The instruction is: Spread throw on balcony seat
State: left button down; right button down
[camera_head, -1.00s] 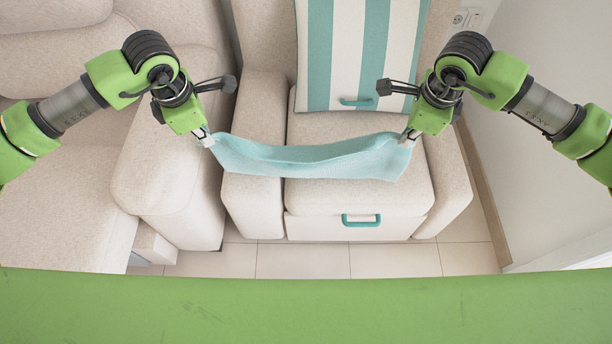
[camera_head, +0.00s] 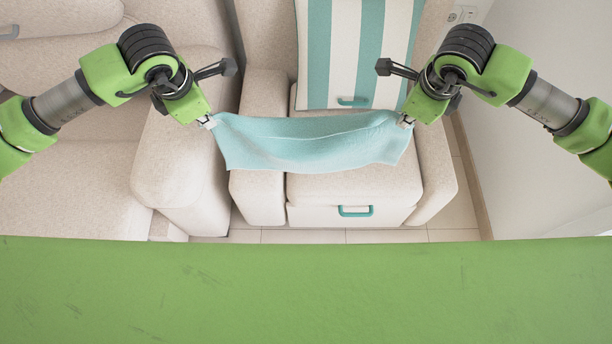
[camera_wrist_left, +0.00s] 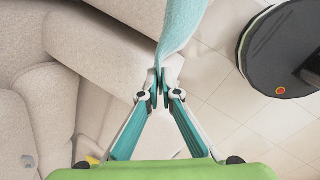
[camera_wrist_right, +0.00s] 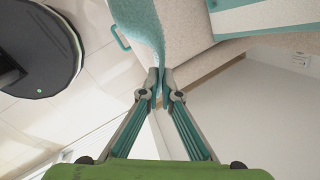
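The light-blue throw (camera_head: 310,146) hangs stretched between my two grippers, over the front of the beige armchair seat (camera_head: 350,187). My left gripper (camera_head: 208,122) is shut on the throw's left upper corner, beside the chair's left armrest; the throw also shows in the left wrist view (camera_wrist_left: 180,27). My right gripper (camera_head: 405,121) is shut on its right upper corner near the right armrest; the throw shows in the right wrist view (camera_wrist_right: 145,25) too. The throw hides part of the seat and of the left armrest. Whether it touches them I cannot tell.
A striped teal-and-white cushion (camera_head: 352,55) leans on the chair's backrest. A beige sofa (camera_head: 75,180) stands close at the left. A white wall (camera_head: 530,150) is at the right. A drawer with a teal handle (camera_head: 356,211) is under the seat. Tiled floor (camera_head: 290,236) shows in front.

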aim_at(79, 189)
jog(key=i+j, duration=0.1)
jog(key=j, duration=3.2)
jog(key=i+j, duration=0.15)
jog(key=j, duration=1.45)
